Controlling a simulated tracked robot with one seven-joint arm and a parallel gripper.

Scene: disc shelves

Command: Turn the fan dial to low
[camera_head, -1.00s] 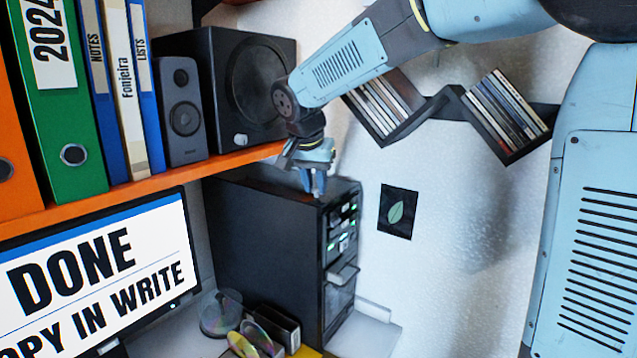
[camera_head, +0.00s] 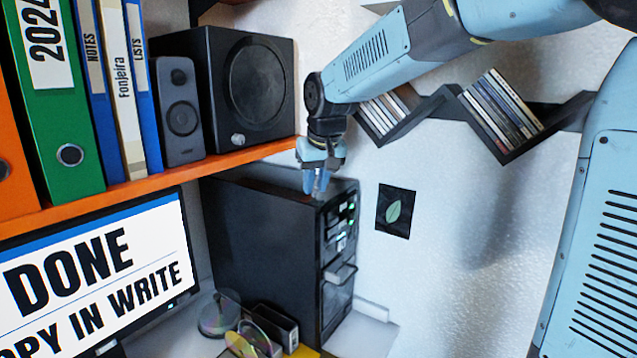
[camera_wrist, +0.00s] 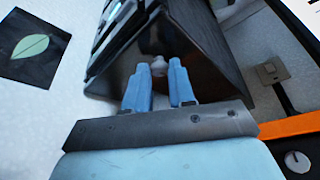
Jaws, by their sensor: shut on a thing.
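The black computer tower (camera_head: 260,240) stands below the orange shelf, and it also shows in the wrist view (camera_wrist: 200,45). My gripper (camera_head: 317,192) points down at the tower's top front corner. In the wrist view my gripper's two blue fingers (camera_wrist: 158,66) are on either side of a small pale knob, the fan dial (camera_wrist: 158,64), and are shut on it. In the head view the dial is hidden by the fingers. The dial's markings and setting cannot be read.
The orange shelf (camera_head: 240,155) with a black speaker (camera_head: 215,60) and binders is left of my gripper. Zigzag disc shelves (camera_head: 500,115) hang on the wall at the right. A monitor (camera_head: 95,265) and loose discs (camera_head: 220,312) are lower left.

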